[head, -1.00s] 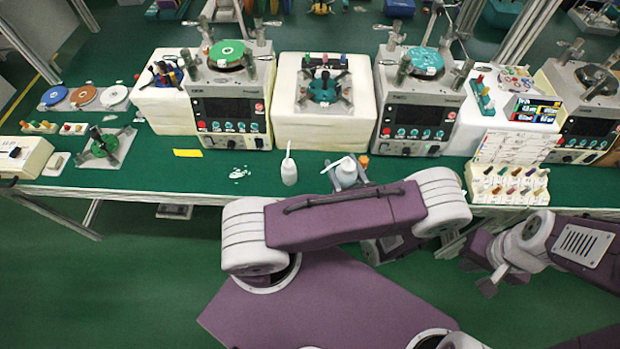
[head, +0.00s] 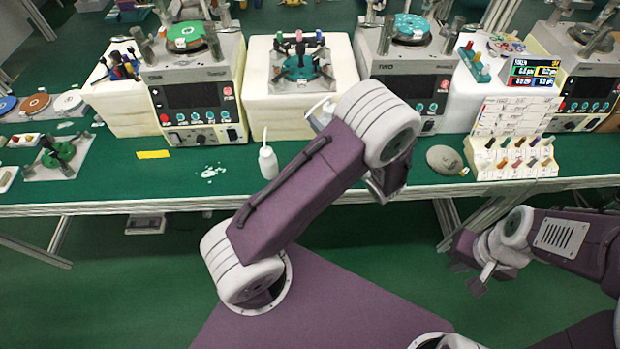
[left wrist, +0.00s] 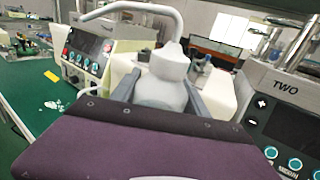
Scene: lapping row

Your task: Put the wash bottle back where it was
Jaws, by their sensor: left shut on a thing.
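The wash bottle (left wrist: 165,88) is pale grey-white with a long bent spout arching to the left in the left wrist view. My left gripper (left wrist: 164,96) is shut on it, one finger on each side, and it looks about upright. Its lower part is hidden behind my purple wrist. In the head view my left forearm hides most of the gripper and bottle; only a pale bit shows beside the arm. My right gripper (head: 492,280) hangs in front of the table at the right, fingers apart and empty.
A small white bottle with a straight nozzle (head: 267,161) stands on the green table near white spots. A yellow strip (head: 153,154) lies left of it. Polishing machines line the back. A grey round disc (head: 445,160) and a rack of small bottles (head: 512,152) stand right.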

